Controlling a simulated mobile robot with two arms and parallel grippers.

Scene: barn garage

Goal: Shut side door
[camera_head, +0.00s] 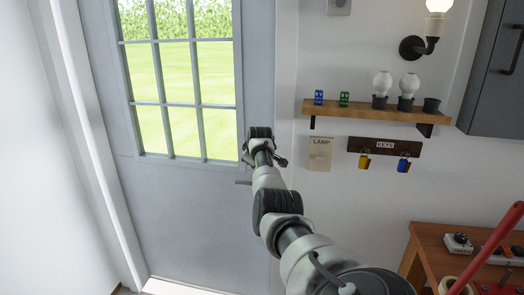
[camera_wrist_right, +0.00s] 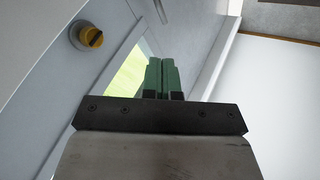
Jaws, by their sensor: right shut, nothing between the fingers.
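The side door (camera_head: 190,215) is a grey door with a paned window, at the left of the head view. A small grey lever handle (camera_head: 243,182) shows near its right edge. My right gripper (camera_head: 262,152) is at the door's right side, just above the handle; its contact with the door is unclear. In the right wrist view its green fingers (camera_wrist_right: 161,78) are pressed together and empty. Bright green shows behind the fingers; I cannot tell whether through the window or a gap. My left gripper is out of view.
A wooden shelf (camera_head: 375,111) with bulbs and small items hangs on the wall right of the door. Below it is a key rack (camera_head: 384,147) and a lamp switch plate (camera_head: 320,154). A wooden workbench (camera_head: 428,238) with tools stands lower right.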

